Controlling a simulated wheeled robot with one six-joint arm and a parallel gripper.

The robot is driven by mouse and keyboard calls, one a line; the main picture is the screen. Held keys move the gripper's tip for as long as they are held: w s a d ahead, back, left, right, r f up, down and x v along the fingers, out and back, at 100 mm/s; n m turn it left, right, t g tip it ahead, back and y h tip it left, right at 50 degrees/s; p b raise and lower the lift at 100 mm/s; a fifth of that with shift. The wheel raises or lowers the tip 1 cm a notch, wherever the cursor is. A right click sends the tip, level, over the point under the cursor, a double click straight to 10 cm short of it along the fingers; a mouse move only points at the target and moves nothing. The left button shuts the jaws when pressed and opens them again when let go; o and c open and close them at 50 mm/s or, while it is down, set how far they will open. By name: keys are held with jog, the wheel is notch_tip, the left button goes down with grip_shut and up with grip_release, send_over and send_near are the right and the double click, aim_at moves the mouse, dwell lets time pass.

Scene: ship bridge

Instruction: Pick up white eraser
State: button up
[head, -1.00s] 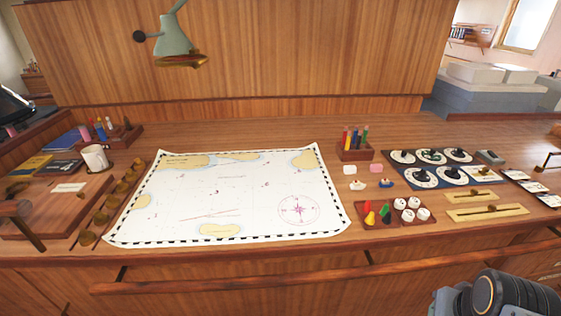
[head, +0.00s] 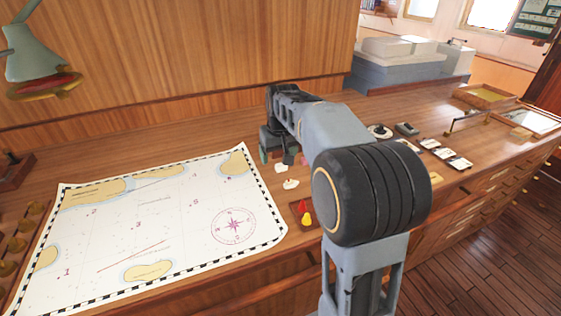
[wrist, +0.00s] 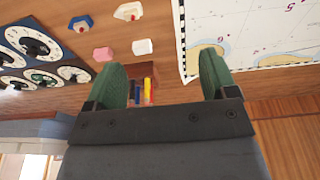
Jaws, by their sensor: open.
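The white eraser (head: 281,168) lies on the wooden counter just right of the chart. In the wrist view the white eraser (wrist: 142,46) is a small white block ahead of the fingertips, in line with the gap between them. My gripper (wrist: 166,72) is open and empty, with its green fingers apart. In the head view my gripper (head: 283,158) hangs over the counter just behind the eraser. A pink eraser (wrist: 103,53) lies beside the white one in the wrist view.
A white toy boat (head: 291,184) is close in front of the eraser, and a blue boat (wrist: 81,22) is nearby. The pen holder (wrist: 148,88) shows between my fingers. The chart (head: 170,215) covers the left. A dial panel (wrist: 45,48) lies beyond the pink eraser.

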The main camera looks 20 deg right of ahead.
jog(key=w+d+f+p, duration=0.2)
jog(key=w+d, duration=0.4)
jog(key=w, duration=0.5)
jog(key=p, duration=0.1)
send_over(281, 164)
jog(key=shift+g, duration=0.4)
jog(key=f, duration=0.5)
jog(key=s+f, duration=0.1)
jog(key=f, duration=0.1)
jog(key=shift+d+f, duration=0.2)
jog(key=shift+f, duration=0.15)
jog(key=shift+w+a+f+p, duration=0.15)
jog(key=shift+f+p, duration=0.25)
jog(key=shift+f, duration=0.65)
jog(key=shift+w+d+f+p, duration=0.15)
jog(key=shift+f+p, duration=0.2)
jog(key=shift+f, duration=0.65)
jog(key=shift+w+a+f+p, duration=0.15)
jog(key=shift+f+p, duration=0.25)
jog(key=shift+f, duration=0.65)
jog(key=shift+c, duration=0.4)
jog(key=c, duration=0.9)
